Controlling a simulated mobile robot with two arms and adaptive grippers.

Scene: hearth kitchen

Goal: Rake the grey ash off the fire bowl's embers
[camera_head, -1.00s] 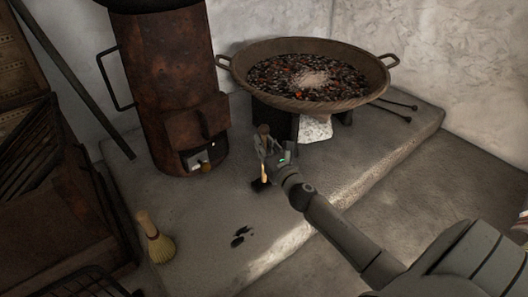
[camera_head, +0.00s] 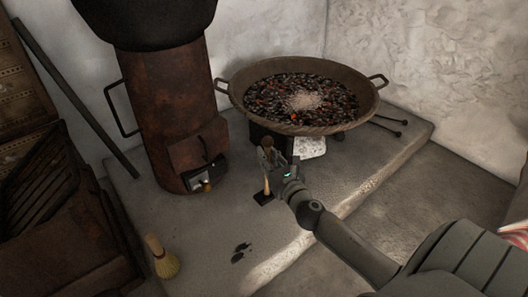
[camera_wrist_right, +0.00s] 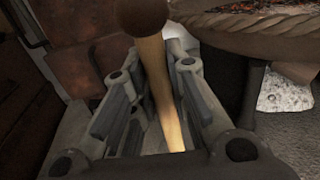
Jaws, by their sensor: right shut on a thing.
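The fire bowl (camera_head: 250,108) is a wide brown pan with two side handles and a rope-like rim. It holds dark coals with orange embers (camera_head: 283,88), and a patch of pale grey ash (camera_head: 305,101) lies on their middle. My right gripper (camera_head: 268,160) is in front of and below the bowl, shut on a wooden-handled rake (camera_head: 265,186). The rake's dark head hangs down near the hearth slab. In the right wrist view the pale handle (camera_wrist_right: 158,80) runs between the fingers to a round brown knob. My left gripper is not in view.
A rusty stove (camera_head: 165,100) stands left of the bowl. A small brush (camera_head: 162,258) and dark bits (camera_head: 240,252) are on the stone hearth slab (camera_head: 205,225). Two dark rods (camera_head: 384,125) lie right of the bowl. A crate-like wooden thing (camera_head: 60,220) stands at the left.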

